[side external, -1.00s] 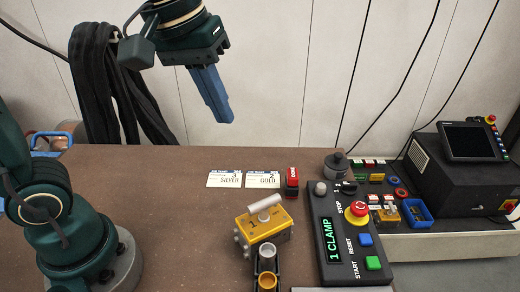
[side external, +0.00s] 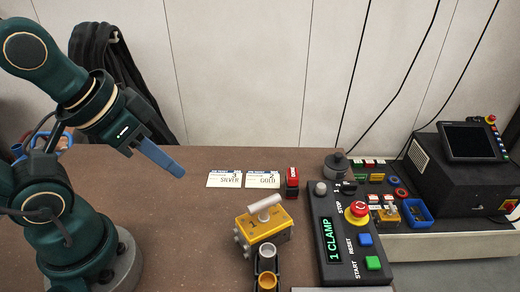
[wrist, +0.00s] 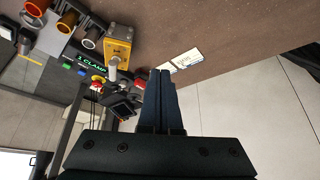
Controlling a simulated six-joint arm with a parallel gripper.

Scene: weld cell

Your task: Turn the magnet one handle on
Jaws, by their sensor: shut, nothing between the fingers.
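The magnet one (side external: 262,225) is a yellow block marked 1, standing on the brown table in the side view. My gripper (side external: 180,171) has blue fingers, shut and empty. It is in the air over the left part of the table, left of the magnet and apart from it. In the wrist view the shut fingers (wrist: 160,75) point up the picture.
A holder with tubes (side external: 267,265) stands directly in front of the magnet. A control box (side external: 335,240) with a red stop button (side external: 357,211) stands to the right. The table's left middle is clear.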

